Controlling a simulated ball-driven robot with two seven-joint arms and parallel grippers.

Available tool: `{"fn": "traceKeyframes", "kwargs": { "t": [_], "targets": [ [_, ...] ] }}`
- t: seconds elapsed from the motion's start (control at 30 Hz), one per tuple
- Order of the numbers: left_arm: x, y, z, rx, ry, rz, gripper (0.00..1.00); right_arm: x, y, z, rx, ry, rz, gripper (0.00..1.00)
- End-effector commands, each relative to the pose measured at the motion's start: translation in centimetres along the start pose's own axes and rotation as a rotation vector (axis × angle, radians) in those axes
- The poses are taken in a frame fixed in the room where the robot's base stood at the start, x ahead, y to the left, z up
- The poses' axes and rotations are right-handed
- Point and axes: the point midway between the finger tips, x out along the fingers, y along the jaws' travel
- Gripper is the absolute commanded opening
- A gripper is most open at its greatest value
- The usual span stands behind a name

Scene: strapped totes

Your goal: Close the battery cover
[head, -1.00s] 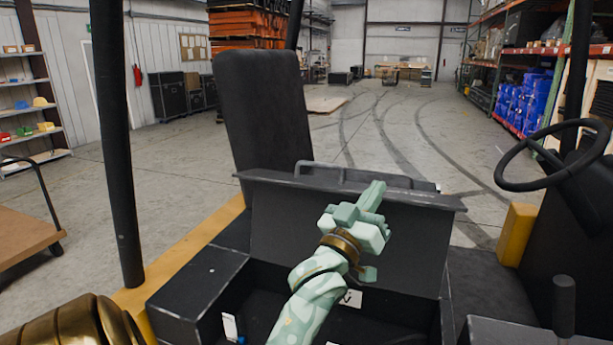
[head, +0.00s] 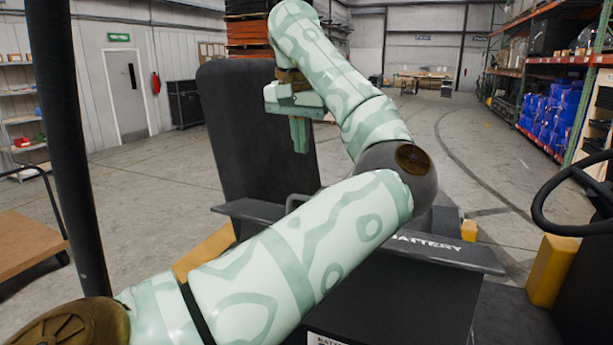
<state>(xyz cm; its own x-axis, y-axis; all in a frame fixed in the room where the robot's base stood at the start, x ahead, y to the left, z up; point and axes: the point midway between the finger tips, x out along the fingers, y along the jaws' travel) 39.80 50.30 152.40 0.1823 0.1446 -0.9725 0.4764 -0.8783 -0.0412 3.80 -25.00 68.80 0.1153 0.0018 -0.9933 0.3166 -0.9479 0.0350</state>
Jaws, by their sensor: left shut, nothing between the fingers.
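The battery cover (head: 420,305) is a dark panel, standing raised rather than lying flat. Its top lip (head: 480,259) carries the word BATTERY, partly hidden by my arm. My left gripper (head: 300,140) is shut and empty. It hangs fingers down, above the cover's lip in the picture and in front of the dark seat back. My pale green left arm crosses the cover and hides its left and middle parts. The battery compartment is out of sight. I cannot tell whether my arm touches the cover. My right gripper is not in view.
The seat back (head: 225,130) stands behind the cover at left. A black post (head: 75,160) rises at far left. A steering wheel (head: 568,190) and a yellow block (head: 553,270) are at right. Open floor lies behind.

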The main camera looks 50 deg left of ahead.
Motion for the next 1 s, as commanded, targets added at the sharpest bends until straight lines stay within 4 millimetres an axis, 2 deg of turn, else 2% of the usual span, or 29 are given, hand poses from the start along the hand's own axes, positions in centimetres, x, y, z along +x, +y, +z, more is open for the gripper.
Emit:
{"fn": "traceKeyframes", "kwargs": {
  "t": [0.07,0.17,0.6,0.67,0.8,1.0],
  "targets": [
    [0.0,0.6,-0.5,-0.017,0.023,0.037,0.00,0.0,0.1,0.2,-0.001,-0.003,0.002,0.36],
    [1.0,0.7,-0.6,-0.021,0.025,0.042,0.00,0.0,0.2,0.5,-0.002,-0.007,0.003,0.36],
    [9.9,0.8,-0.6,-0.019,0.022,0.034,0.00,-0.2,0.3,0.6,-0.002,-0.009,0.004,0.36],
    [8.9,1.0,0.3,-0.020,0.031,0.040,0.00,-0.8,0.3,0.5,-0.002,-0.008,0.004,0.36],
    [8.4,1.0,2.1,-0.020,0.030,0.038,0.00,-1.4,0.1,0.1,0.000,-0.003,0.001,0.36],
    [8.3,0.9,3.1,-0.019,0.026,0.036,0.00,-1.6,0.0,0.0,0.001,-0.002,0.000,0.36]
  ]
}}
